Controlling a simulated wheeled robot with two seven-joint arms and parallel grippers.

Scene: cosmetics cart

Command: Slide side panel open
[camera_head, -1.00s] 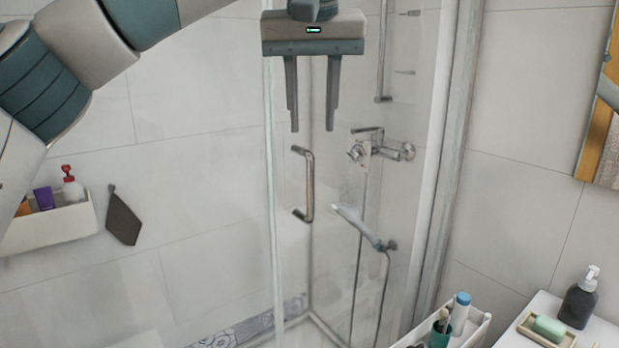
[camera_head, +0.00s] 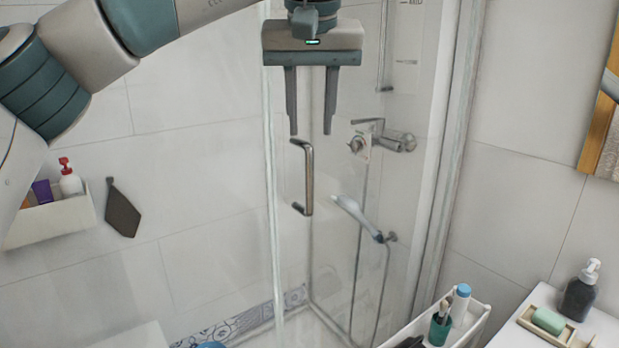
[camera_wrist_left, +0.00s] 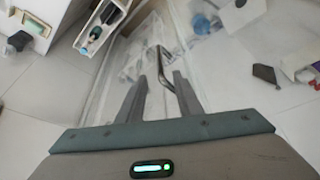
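The side panel is a clear glass shower panel (camera_head: 290,240) with a metal bar handle (camera_head: 304,178) standing upright on it. My left gripper (camera_head: 310,132) points down just above the top of the handle, with its two fingers apart and nothing between them. In the left wrist view the handle (camera_wrist_left: 163,68) shows beyond and between the open fingertips (camera_wrist_left: 158,82). Whether a finger touches the handle's top I cannot tell. My right gripper is in neither view.
Behind the glass are a shower mixer (camera_head: 385,140) and a hand shower (camera_head: 355,215). A white cart (camera_head: 478,325) with bottles and a counter with a soap dish (camera_head: 545,322) stand at the lower right. A wall shelf (camera_head: 50,222) hangs at the left.

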